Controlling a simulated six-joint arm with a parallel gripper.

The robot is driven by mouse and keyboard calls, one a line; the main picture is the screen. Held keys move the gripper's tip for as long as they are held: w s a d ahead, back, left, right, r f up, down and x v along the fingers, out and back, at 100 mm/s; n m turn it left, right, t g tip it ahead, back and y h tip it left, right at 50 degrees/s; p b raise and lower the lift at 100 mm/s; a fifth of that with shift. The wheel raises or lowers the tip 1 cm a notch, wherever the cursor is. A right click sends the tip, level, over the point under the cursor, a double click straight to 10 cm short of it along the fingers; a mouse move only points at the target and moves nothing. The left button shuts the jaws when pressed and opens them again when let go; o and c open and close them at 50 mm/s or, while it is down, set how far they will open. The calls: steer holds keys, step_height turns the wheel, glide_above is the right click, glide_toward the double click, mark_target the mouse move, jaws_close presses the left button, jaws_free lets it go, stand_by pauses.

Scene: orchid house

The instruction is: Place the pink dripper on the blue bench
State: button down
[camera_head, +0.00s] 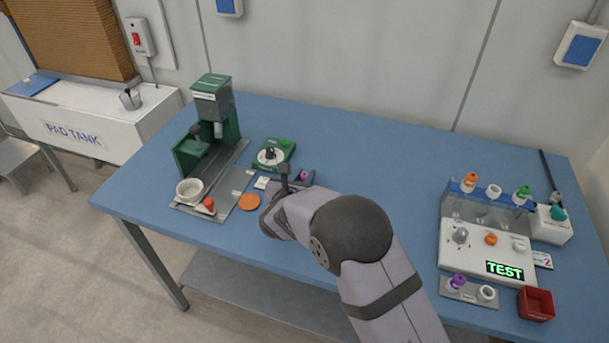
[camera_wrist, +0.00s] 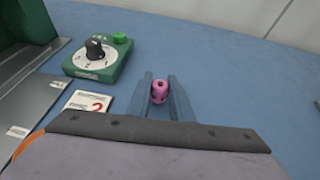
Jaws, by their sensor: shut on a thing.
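The pink dripper (camera_wrist: 159,92) is between the two fingertips of my gripper (camera_wrist: 159,86) in the wrist view, and the gripper is shut on it. In the head view a bit of the pink dripper (camera_head: 304,176) shows just beyond my gripper (camera_head: 300,180), whose fingers are mostly hidden by my wrist. The blue bench (camera_head: 385,165) lies beneath, and bare blue surface (camera_wrist: 235,75) surrounds the dripper in the wrist view. I cannot tell whether the dripper touches the bench or is held just above it.
A green dial box (camera_head: 272,154) stands to the left, with a small card (camera_wrist: 88,103) before it. The bench's middle is clear.

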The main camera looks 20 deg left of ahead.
steer(key=shift+f, duration=0.15)
steer(key=c, duration=1.6)
jaws_free()
steer(key=shift+r, duration=0.2)
steer(key=b+v, duration=0.1)
steer(key=v, duration=1.1)
steer(key=shift+b, duration=0.35)
